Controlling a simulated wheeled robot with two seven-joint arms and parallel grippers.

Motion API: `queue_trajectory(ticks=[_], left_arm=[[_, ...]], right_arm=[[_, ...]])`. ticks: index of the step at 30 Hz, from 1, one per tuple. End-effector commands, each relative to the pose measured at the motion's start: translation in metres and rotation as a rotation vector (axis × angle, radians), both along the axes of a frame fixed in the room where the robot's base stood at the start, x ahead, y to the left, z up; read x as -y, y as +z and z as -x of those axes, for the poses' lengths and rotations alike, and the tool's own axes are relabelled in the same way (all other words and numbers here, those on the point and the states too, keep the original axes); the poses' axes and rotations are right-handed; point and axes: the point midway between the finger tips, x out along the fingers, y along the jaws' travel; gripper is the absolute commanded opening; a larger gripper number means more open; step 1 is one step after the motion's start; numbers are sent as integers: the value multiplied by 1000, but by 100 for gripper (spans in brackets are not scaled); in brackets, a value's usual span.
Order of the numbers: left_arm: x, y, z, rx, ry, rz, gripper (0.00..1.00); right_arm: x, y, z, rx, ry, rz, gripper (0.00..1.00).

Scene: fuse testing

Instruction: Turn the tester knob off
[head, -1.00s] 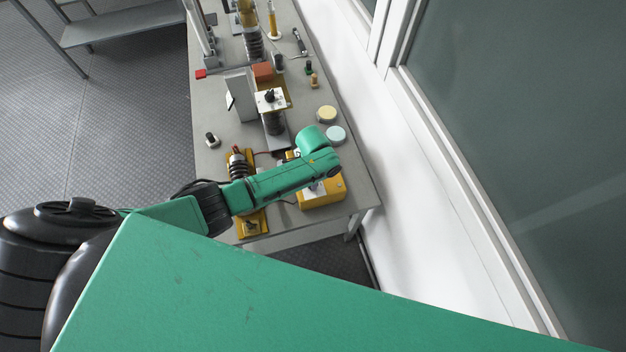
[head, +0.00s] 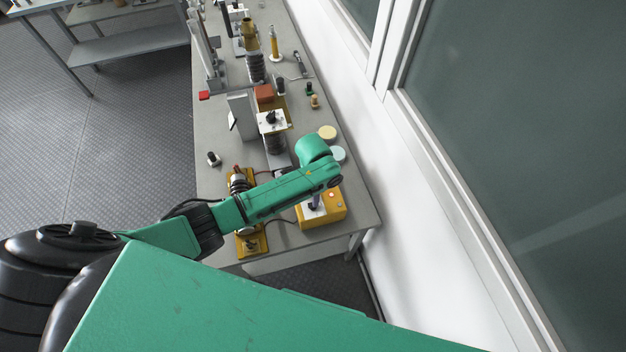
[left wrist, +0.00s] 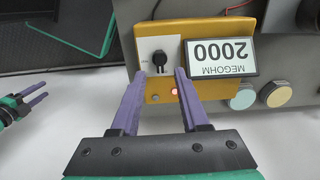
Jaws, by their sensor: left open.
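The yellow tester (head: 336,211) stands at the near right end of the table. In the left wrist view the tester (left wrist: 213,88) shows a black knob (left wrist: 158,61) on a white plate, a lit red lamp and a display reading 2000 MEGOHM, upside down. My left gripper (left wrist: 167,76) is open, its purple fingers just in front of the knob, one toward each side; I see no grip on it. In the head view my left arm partly hides the tester, and a purple finger shows over its white plate. My right gripper (left wrist: 44,90) appears at the left edge, its fingers apart and empty.
A yellow-based fixture (head: 251,243) with a ribbed insulator stands left of the tester. Pale yellow (head: 327,132) and light blue (head: 339,154) discs lie behind the tester. The white wall and window run along the table's right side.

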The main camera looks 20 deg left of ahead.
Motion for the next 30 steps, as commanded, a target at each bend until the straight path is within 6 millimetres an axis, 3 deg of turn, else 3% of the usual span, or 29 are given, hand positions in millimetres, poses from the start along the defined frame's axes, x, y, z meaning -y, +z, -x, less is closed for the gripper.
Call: queue_trajectory(ticks=[6, 11, 30], left_arm=[[0, 63, -1, 4, -1, 1, 45], [0, 91, 0, 2, -1, 0, 45], [0, 92, 2, -7, 14, 13, 45]], right_arm=[[0, -1, 0, 0, 0, 0, 50], [0, -3, 0, 0, 0, 1, 50], [1, -1, -1, 1, 0, 1, 50]])
